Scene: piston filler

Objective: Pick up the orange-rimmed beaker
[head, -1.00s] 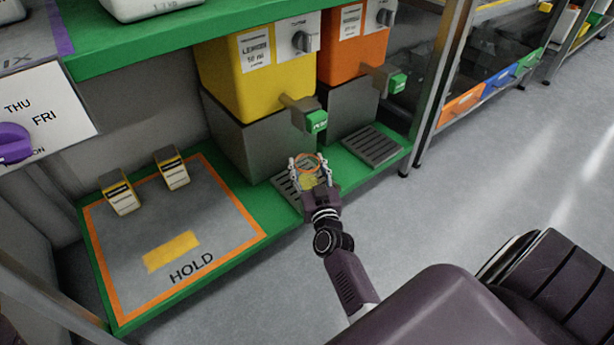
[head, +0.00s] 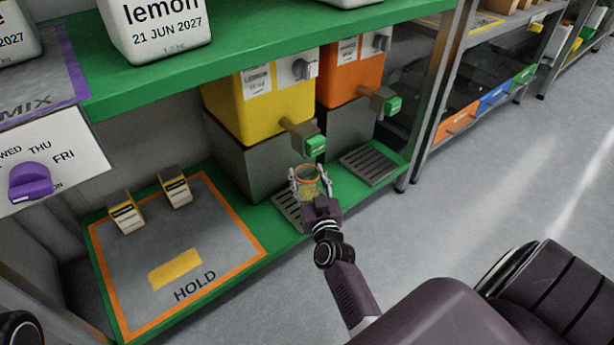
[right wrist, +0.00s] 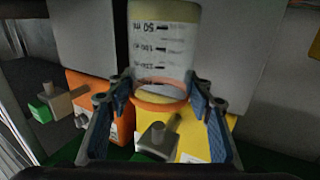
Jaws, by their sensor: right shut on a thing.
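The clear beaker with the orange rim (head: 307,169) is between the fingers of my right gripper (head: 310,184), below and in front of the yellow filler's green-tipped nozzle (head: 315,146). My right gripper is shut on it. In the right wrist view, the beaker (right wrist: 165,45) appears with its orange rim downward and its measuring marks showing, and the blue-padded fingers of my right gripper (right wrist: 160,92) flank it. The beaker looks raised above the slatted drip grate (head: 290,208). Its bottom is partly hidden by my gripper in the head view. My left gripper does not show.
The yellow filler (head: 262,110) and orange filler (head: 350,75) stand on grey blocks under the green shelf (head: 270,35). A second grate (head: 370,164) lies right. The HOLD mat (head: 215,255) has two small striped-label items (head: 126,215) at its back. Open floor lies right.

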